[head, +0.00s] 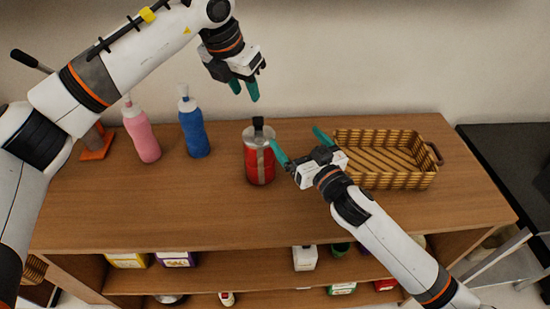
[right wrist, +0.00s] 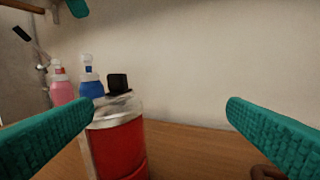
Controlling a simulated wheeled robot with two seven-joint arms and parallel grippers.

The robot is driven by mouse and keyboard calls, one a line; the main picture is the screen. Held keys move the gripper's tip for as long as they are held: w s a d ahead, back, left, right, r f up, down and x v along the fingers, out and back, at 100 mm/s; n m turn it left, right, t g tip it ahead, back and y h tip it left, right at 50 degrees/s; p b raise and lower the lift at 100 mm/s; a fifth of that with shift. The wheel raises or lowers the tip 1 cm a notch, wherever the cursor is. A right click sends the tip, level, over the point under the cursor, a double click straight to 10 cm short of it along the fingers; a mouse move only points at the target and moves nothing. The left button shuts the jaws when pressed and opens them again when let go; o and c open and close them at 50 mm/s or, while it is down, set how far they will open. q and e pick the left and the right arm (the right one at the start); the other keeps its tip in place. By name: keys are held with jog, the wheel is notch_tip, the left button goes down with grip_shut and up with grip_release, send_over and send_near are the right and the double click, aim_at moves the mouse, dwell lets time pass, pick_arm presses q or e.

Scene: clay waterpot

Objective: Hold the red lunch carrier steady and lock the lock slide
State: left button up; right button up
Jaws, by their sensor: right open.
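The red lunch carrier (head: 251,165) stands upright on the wooden cabinet top, with a silvery lid and a black piece (head: 258,126) on top. A pale vertical strip, maybe the lock slide, runs down its front; its lock state is too small to tell. My right gripper (head: 300,145) is open and empty, just right of the carrier. In the right wrist view the carrier (right wrist: 120,145) shows beyond the left finger, which partly overlaps it; contact cannot be told. My left gripper (head: 245,93) hangs above and behind the carrier, fingers apart, holding nothing.
A wicker basket (head: 432,178) stands right of my right gripper. A blue bottle (head: 194,130) and a pink bottle (head: 142,135) stand left of the carrier, with an orange-based object (head: 97,146) farther left. The cabinet top (head: 180,205) is clear in front.

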jog(key=n+g+y, duration=0.1)
send_over(268, 174)
jog(key=v, duration=0.3)
jog(key=f, duration=0.3)
jog(key=shift+s+d, duration=0.1)
jog(key=shift+d, duration=0.15)
jog(key=shift+a+f, duration=0.15)
jog(key=shift+f, duration=0.2)
notch_tip(268, 174, down, 8)
jog(key=x, duration=0.7)
jog(key=shift+a+r, duration=0.1)
jog(key=shift+r, duration=0.15)
